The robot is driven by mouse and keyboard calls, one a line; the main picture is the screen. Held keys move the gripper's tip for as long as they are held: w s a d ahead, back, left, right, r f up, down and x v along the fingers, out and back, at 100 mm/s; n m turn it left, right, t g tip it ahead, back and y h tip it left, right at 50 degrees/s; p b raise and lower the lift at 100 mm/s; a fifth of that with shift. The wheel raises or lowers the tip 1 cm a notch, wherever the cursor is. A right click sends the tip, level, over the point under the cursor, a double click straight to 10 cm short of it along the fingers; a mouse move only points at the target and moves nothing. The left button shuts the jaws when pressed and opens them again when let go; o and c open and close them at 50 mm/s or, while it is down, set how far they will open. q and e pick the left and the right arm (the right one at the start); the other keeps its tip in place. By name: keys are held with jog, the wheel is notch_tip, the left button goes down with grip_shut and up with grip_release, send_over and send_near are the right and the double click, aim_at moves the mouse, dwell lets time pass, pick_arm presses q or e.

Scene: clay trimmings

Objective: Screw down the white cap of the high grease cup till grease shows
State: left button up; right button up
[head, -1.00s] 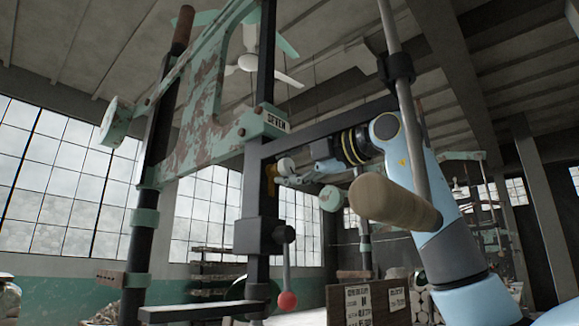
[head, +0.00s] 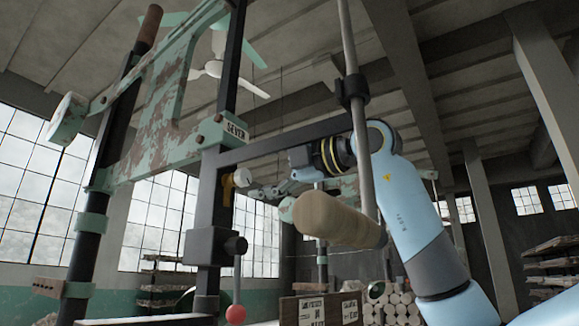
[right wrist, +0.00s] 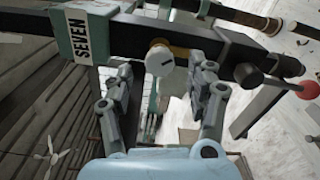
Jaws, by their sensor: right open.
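The round white cap (head: 242,177) sits on a brass-coloured grease cup (head: 228,186) on the dark upright of the press. In the right wrist view the white cap (right wrist: 160,60) faces me with a short dark mark on its face, and brass (right wrist: 180,52) shows behind it. My right gripper (head: 264,191) is open in front of the cup. In the right wrist view its grey fingers (right wrist: 164,72) stand either side of the cap, with a visible gap on each side. I see no grease. My left gripper is not in view.
A dark horizontal bar (head: 290,139) runs just above my right gripper. A sign reading SEVEN (head: 236,131) is above the cup. A thick wooden handle (head: 338,219) hangs close in front of my right arm. A red-knobbed lever (head: 236,314) is below.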

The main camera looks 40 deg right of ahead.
jog(key=v, duration=0.8)
dwell(0.4)
jog(key=shift+a, duration=0.1)
